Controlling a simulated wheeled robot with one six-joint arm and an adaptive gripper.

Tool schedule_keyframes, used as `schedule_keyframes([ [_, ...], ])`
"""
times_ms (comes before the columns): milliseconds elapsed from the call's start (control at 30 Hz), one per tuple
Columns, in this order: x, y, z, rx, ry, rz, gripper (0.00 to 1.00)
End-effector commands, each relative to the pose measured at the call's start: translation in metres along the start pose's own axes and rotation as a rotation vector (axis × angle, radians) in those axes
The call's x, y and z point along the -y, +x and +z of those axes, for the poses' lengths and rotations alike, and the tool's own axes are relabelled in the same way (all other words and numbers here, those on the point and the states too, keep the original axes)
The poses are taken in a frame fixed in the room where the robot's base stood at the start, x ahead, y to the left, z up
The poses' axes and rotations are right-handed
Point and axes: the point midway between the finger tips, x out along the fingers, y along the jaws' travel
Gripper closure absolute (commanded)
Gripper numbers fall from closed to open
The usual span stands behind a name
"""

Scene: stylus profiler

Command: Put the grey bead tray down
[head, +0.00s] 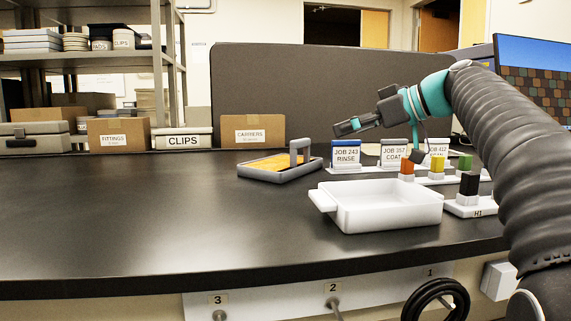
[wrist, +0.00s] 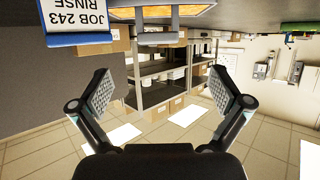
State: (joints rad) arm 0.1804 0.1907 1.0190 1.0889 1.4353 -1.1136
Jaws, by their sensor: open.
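The grey bead tray (head: 262,177) stands flat on the dark bench, left of and behind the white tray. It holds an orange fill and has an upright grey handle (head: 300,150) at its right end. My gripper (head: 340,128) is open and empty, above and to the right of the handle, apart from it, and points left. In the wrist view, which looks upside down, the tray (wrist: 140,12) shows at the top edge with its handle, beyond my open fingers (wrist: 160,85). Nothing lies between the fingers.
A white tray (head: 390,217) sits near the front. Job cards, including JOB 243 RINSE (head: 346,155), and coloured blocks stand to the right, under my arm. A CARRIERS box (head: 253,131) and a CLIPS box (head: 182,139) line the back. The bench's left side is clear.

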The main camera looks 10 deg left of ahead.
Motion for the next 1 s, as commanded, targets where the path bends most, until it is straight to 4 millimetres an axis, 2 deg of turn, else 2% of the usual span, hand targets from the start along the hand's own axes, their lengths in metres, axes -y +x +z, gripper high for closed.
schedule_keyframes([
  [400,-0.004,0.065,0.002,0.001,0.005,0.007,0.0],
  [733,-0.004,0.084,-0.001,0.002,0.004,0.005,0.0],
  [1000,-0.005,0.121,-0.006,0.001,0.003,0.003,0.0],
])
